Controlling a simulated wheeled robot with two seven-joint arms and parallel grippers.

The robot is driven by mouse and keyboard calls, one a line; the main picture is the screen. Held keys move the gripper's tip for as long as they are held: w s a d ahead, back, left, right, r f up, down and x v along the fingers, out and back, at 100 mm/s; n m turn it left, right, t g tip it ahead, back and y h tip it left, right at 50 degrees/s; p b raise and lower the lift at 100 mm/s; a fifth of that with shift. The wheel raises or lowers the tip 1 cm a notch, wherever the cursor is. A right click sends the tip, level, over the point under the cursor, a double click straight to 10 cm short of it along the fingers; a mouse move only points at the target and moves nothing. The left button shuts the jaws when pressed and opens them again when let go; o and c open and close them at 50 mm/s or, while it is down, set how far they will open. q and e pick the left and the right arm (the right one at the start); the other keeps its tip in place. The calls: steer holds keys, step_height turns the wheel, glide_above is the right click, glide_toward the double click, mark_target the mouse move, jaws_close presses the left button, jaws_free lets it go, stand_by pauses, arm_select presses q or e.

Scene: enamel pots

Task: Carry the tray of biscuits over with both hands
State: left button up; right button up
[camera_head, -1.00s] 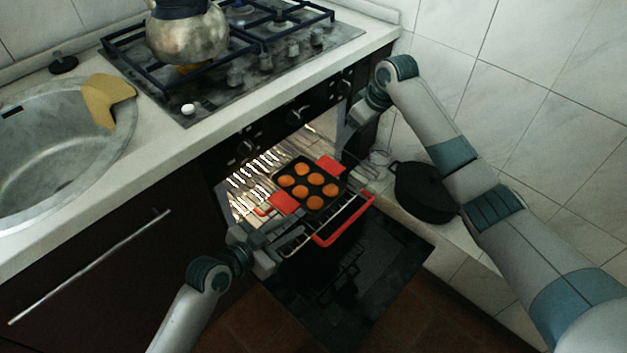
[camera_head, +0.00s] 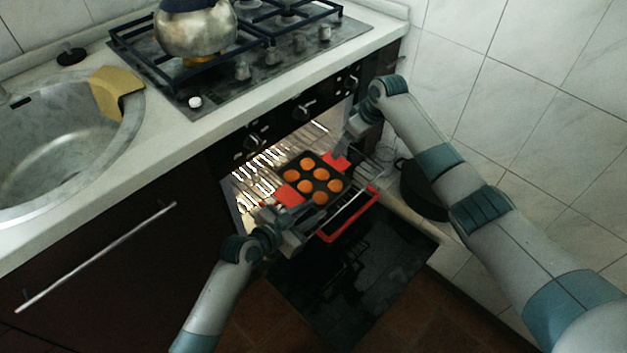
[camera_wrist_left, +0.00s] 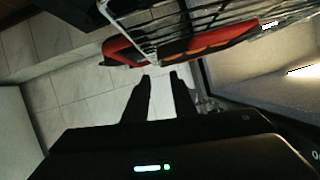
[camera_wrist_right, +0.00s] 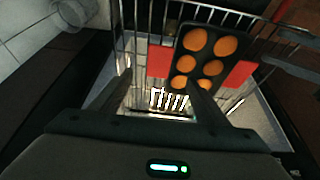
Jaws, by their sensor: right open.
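The dark tray of biscuits (camera_head: 321,190) has several round orange-brown biscuits and a red grip at each end, the left grip (camera_head: 291,195) and right grip (camera_head: 337,161). It rests on the pulled-out wire rack (camera_wrist_right: 155,15). My left gripper (camera_head: 312,222) is open and empty, just in front of the left grip and low by the rack's side. In the left wrist view its fingers (camera_wrist_left: 160,76) point at the rack's red edge. My right gripper (camera_head: 341,152) is open beside the right grip; contact cannot be told. The tray also shows in the right wrist view (camera_wrist_right: 208,62).
A red guard (camera_head: 352,217) lines the rack's front edge. The open oven door (camera_head: 365,285) lies below. A dark pan (camera_head: 423,190) stands at the right by the tiled wall.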

mark_target(334, 200)
arm_select(q)
steer(key=shift+x, duration=5.05)
arm_select(e)
steer(key=shift+x, duration=5)
arm_select(q)
steer(key=c, duration=0.4)
arm_select(e)
steer(key=c, duration=0.4)
arm_select(q)
jaws_close()
arm_select(e)
steer(key=c, duration=1.1)
